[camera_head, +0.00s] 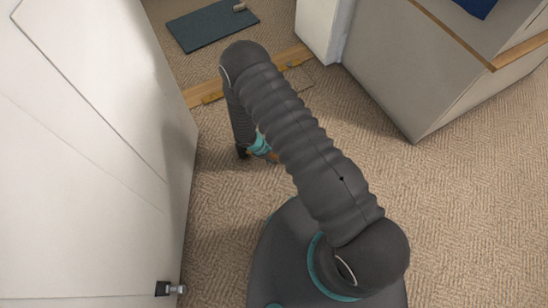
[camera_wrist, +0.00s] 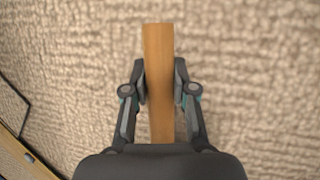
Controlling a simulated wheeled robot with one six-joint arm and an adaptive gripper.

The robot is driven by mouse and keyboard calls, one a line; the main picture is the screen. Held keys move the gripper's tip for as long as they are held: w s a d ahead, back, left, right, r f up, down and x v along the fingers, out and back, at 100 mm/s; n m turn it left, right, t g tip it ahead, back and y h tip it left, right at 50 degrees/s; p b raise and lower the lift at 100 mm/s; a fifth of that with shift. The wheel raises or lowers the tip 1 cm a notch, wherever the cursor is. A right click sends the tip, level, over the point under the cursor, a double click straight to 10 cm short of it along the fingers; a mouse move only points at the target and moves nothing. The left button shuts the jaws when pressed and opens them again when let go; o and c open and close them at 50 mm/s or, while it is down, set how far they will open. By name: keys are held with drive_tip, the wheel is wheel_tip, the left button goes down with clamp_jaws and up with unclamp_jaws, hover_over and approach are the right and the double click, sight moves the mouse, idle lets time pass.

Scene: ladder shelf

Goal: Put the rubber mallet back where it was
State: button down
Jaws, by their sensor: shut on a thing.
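My gripper (camera_wrist: 160,88) is shut on a flat, light-brown wooden handle (camera_wrist: 158,45), which runs upright through the wrist view between the two fingers. I take it to be the rubber mallet's handle; the mallet's head is not visible in the wrist view. In the head view my gripper (camera_head: 258,146) hangs low over the carpet at the end of my bent arm, partly hidden by it. A small brown piece shows beside it. The place where the mallet was cannot be made out in these views.
A white door or panel (camera_head: 90,150) with a dark handle (camera_head: 170,288) stands close on the left. A grey cabinet (camera_head: 425,75) with a wooden edge is at upper right. A dark mat (camera_head: 212,27) lies beyond a wooden strip (camera_head: 207,98). Carpet (camera_head: 460,200) is clear at right.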

drive_tip(key=shift+f, duration=0.6)
drive_tip(key=c, duration=0.9)
unclamp_jaws()
drive_tip(key=shift+c, duration=0.2)
drive_tip(key=shift+r, duration=0.1)
